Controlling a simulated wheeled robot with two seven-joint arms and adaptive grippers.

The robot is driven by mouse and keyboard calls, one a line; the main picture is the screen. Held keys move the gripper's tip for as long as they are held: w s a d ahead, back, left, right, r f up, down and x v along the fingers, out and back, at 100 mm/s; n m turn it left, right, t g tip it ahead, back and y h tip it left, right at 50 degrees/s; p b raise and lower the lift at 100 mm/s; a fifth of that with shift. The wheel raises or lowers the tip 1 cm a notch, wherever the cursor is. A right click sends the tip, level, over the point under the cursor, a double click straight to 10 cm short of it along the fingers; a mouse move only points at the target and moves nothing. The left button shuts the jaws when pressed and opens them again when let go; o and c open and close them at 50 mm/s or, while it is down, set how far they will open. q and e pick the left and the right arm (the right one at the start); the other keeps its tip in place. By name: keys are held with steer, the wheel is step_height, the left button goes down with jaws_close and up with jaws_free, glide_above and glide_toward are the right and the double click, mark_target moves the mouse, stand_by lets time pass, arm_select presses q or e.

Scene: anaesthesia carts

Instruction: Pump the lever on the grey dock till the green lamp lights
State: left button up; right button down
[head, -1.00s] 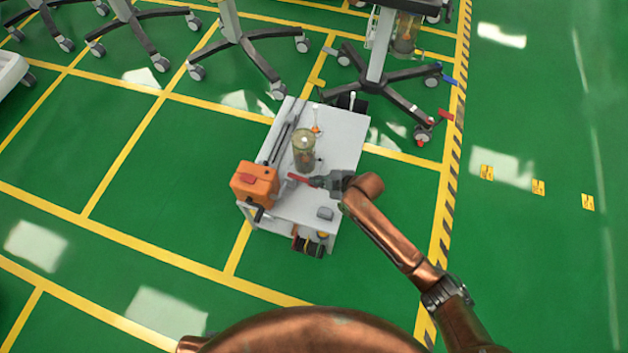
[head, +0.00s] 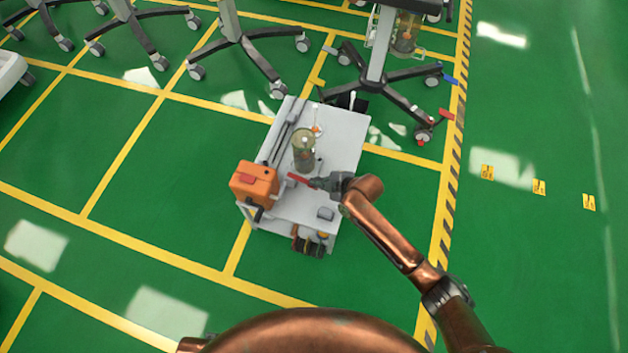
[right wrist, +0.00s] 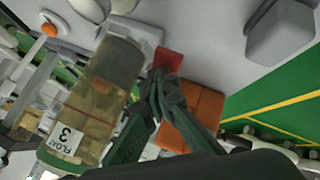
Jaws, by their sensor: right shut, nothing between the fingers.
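The grey dock (head: 333,150) is a pale grey low cart-like unit on the floor, in the middle of the head view. A red-handled lever (head: 299,180) sticks out over its top, beside the orange box (head: 253,182). The red handle (right wrist: 169,61) also shows in the right wrist view, just beyond the fingertips. My right gripper (head: 318,183) is shut and empty, with its tips at or very near the handle; I cannot tell whether they touch. In the right wrist view the gripper (right wrist: 157,78) shows its fingers together. I make out no lit green lamp. My left gripper is out of view.
A clear canister (head: 303,155) stands on the dock close to my right gripper; its label (right wrist: 66,140) reads "FLOAT 3". A small grey block (head: 325,213) sits near the front edge. Wheeled stand bases (head: 385,85) stand behind. The floor at right is clear.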

steer(key=shift+f, duration=0.2)
steer(key=shift+r, duration=0.1)
stand_by(0.6)
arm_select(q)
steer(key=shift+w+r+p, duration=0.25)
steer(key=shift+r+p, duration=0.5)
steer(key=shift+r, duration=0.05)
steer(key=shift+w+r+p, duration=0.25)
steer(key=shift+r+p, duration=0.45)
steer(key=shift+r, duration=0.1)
arm_select(e)
steer(key=shift+r, duration=2.05)
arm_select(q)
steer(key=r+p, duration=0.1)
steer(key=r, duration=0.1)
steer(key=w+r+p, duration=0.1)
steer(key=p, duration=0.1)
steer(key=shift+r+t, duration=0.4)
arm_select(e)
step_height(320, 180, up, 5)
